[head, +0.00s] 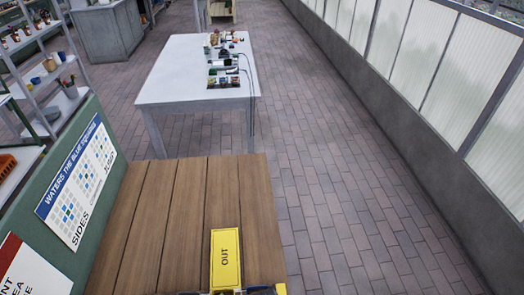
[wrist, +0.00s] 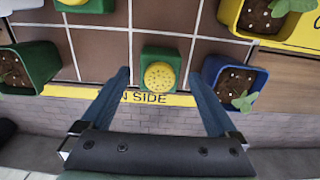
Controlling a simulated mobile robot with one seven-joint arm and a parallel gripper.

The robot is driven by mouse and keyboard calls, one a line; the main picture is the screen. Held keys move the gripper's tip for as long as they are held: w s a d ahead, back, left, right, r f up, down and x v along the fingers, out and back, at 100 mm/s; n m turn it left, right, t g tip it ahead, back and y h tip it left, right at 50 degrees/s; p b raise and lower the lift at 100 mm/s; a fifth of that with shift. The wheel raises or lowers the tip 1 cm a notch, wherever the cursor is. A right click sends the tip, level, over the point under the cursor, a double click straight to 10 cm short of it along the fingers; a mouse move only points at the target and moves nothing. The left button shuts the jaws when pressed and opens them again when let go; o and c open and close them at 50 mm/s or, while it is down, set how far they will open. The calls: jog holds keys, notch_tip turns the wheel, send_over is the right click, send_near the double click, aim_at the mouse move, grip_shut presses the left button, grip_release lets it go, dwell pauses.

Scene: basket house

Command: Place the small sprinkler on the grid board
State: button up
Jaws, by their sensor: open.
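The small sprinkler, a green block with a yellow dotted round top (wrist: 160,75), shows in the wrist view at the near edge of the grid board (wrist: 103,52). The board is brown with white lines and a yellow border lettered "N SIDE". The sprinkler overlaps the border and the brown cell behind it; whether it rests there or is slightly above, I cannot tell. My gripper (wrist: 159,76) is open, its blue fingers on either side of the sprinkler with a visible gap on each side. My gripper does not show in the head view.
On the board stand a green planter (wrist: 28,68) at left, a blue planter (wrist: 235,82) at right and a yellow planter (wrist: 262,18) at far right. The head view shows a yellow "OUT" panel (head: 226,259) on a wooden table (head: 140,225); a white table (head: 185,75) stands beyond.

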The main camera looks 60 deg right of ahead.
notch_tip(320, 180, up, 9)
jog(key=w+d+r+n+t+h, duration=0.2)
jog(key=w+r+n+t+h, duration=0.4)
jog(key=w+r, duration=1.05)
jog(key=w+a+r+n+t+y, duration=0.1)
jog(key=w+a+r+n+t, duration=0.2)
jog(key=r, duration=0.4)
jog(key=w+a+r+n+t+y, duration=0.1)
jog(key=w+r+n+t, duration=0.35)
jog(key=r, duration=0.35)
jog(key=a+r+n+t+y, duration=0.1)
jog(key=a+r+n+t, duration=0.35)
jog(key=r, duration=0.65)
jog(key=a+r+n+t, duration=0.3)
jog(key=a+r+n, duration=0.15)
jog(key=r, duration=0.75)
jog(key=s+a+r+n+t+y, duration=0.1)
jog(key=s+a+r+n+t, duration=0.1)
jog(key=r, duration=0.4)
jog(key=s+a+r+n+t+y, duration=0.2)
jog(key=s+a+r+n+t, duration=0.1)
jog(key=s+r, duration=0.4)
jog(key=shift+s+a+r+t, duration=0.2)
jog(key=shift+a+r+t, duration=0.1)
jog(key=shift+a+t, duration=0.55)
jog(key=shift+a, duration=0.15)
